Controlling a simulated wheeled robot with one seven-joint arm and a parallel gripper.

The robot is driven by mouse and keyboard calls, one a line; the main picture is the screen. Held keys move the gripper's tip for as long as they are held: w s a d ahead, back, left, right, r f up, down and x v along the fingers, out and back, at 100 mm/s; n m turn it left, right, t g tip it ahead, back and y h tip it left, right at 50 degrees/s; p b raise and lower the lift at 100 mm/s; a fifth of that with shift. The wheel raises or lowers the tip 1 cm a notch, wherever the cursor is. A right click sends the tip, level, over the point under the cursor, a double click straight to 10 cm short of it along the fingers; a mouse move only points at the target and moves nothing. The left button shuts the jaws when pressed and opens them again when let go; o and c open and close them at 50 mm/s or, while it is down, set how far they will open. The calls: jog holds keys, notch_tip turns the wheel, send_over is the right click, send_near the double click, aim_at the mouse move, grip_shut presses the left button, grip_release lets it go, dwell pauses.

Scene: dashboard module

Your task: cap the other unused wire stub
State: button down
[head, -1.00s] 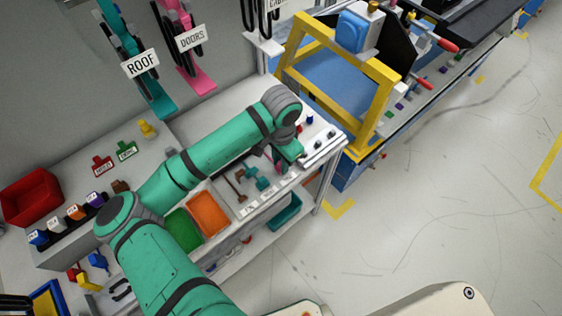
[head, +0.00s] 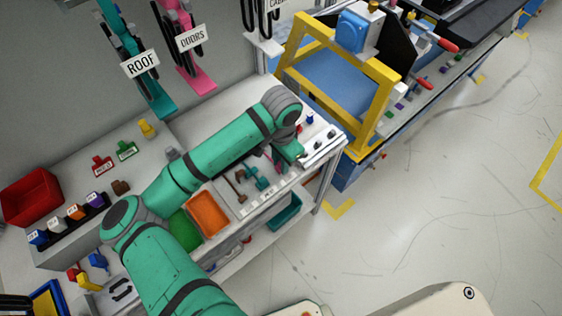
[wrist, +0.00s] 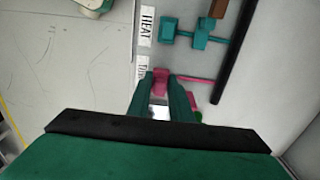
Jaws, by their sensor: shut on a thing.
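My gripper (wrist: 161,76) is shut on the block-like end of a pink tool (wrist: 161,87) in the wrist view. The tool's thin pink handle runs to the right, past the right finger, and the tool looks to be at the bench surface. I cannot tell whether it is lifted. In the head view my gripper (head: 285,160) is at the bench's right end, beside the teal tools, its fingers mostly hidden by my arm. I cannot make out a wire stub or a cap in either view.
Teal tools (wrist: 170,30) lie close by, next to a HEAT label (wrist: 147,25) and a black bar (wrist: 233,55). An orange bin (head: 208,213) and a green bin (head: 186,232) are left of the tools. A yellow frame (head: 375,95) stands at the right.

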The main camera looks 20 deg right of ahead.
jog(key=shift+f, duration=0.75)
jog(key=c, duration=1.5)
grip_release()
notch_tip(320, 180, up, 11)
jog(key=shift+f, duration=0.15)
